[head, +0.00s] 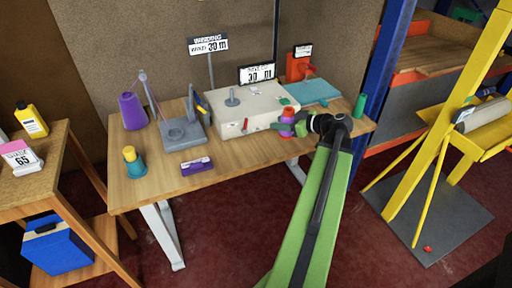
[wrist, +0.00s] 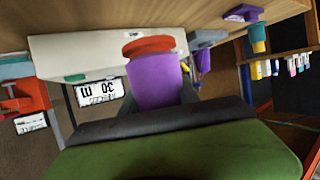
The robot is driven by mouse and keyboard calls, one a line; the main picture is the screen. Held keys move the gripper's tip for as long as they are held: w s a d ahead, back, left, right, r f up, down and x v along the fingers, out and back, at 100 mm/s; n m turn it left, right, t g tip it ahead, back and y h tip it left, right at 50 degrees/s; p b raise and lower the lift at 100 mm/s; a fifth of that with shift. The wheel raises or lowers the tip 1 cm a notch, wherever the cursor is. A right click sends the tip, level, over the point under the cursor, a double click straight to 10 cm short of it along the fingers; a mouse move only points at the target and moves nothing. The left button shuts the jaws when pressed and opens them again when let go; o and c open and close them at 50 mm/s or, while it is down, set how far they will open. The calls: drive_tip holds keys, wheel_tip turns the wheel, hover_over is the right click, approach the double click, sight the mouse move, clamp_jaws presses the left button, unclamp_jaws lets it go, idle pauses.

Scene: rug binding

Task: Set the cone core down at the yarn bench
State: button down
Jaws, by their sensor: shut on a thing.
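My gripper (head: 301,123) is shut on a purple core with an orange-red end, which I take as the cone core (head: 287,124). In the wrist view the core (wrist: 157,82) fills the middle, its orange-red end pointing away from me. In the head view it is upright, in front of the white winding machine (head: 240,112) and over the front right part of the wooden yarn bench (head: 222,165). I cannot tell whether its base touches the bench top. My arm comes from below and hides part of the bench's right front.
The front middle is clear. A yellow frame (head: 440,120) stands right.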

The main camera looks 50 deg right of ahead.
drive_tip(key=b+x, duration=0.1)
drive_tip(key=x, duration=0.2)
drive_tip(key=f+b+x, duration=0.1)
drive_tip(key=b+x, duration=0.1)
drive_tip(key=x, duration=0.2)
drive_tip(key=f+b+x, duration=0.1)
drive_tip(key=b+x, duration=0.1)
drive_tip(key=x, duration=0.2)
drive_tip(key=shift+s+d, duration=0.2)
drive_tip(key=shift+s, duration=0.05)
drive_tip(key=shift+w, duration=0.2)
wheel_tip(320, 180, down, 4)
drive_tip(key=b, duration=0.4)
drive_tip(key=shift+f, duration=0.15)
drive_tip(key=shift+r, duration=0.25)
drive_tip(key=shift+f, duration=0.2)
drive_tip(key=c, duration=0.9)
unclamp_jaws()
drive_tip(key=shift+r, duration=0.1)
